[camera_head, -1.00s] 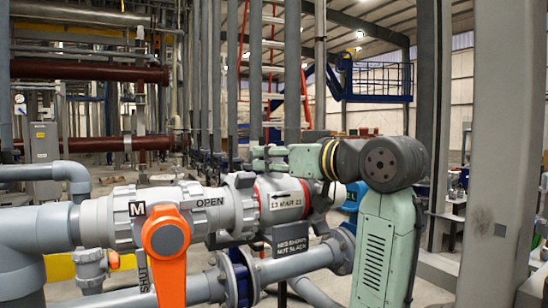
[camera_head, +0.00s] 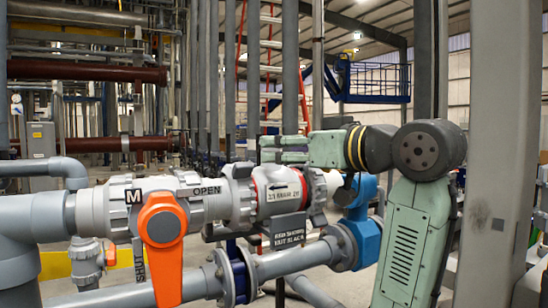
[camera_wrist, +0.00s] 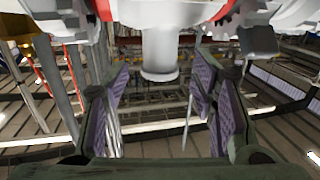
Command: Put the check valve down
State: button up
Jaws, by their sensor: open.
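The check valve (camera_head: 283,193) is a pale grey body with red rings and a white label with a black arrow. In the head view it sits level, in line with the grey pipe run, to the right of the orange-handled valve (camera_head: 162,220). My gripper (camera_head: 272,150) is just above the check valve's top in that picture, pointing left. In the wrist view my gripper (camera_wrist: 163,105) is open, its purple pads apart. The check valve's pale body (camera_wrist: 160,12) with red edges crosses the top, and a stub points down between the fingers. Whether a finger touches it cannot be told.
A dark sign (camera_head: 289,231) hangs below the check valve. A blue fitting (camera_head: 366,238) is at the right, and a lower grey pipe (camera_head: 300,262) runs underneath. A thick grey column (camera_head: 505,150) stands at the right.

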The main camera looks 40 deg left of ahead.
jog(key=b+v, duration=0.2)
jog(key=v, duration=0.5)
jog(key=shift+d, duration=0.15)
jog(key=shift+c, duration=0.3)
dwell(0.7)
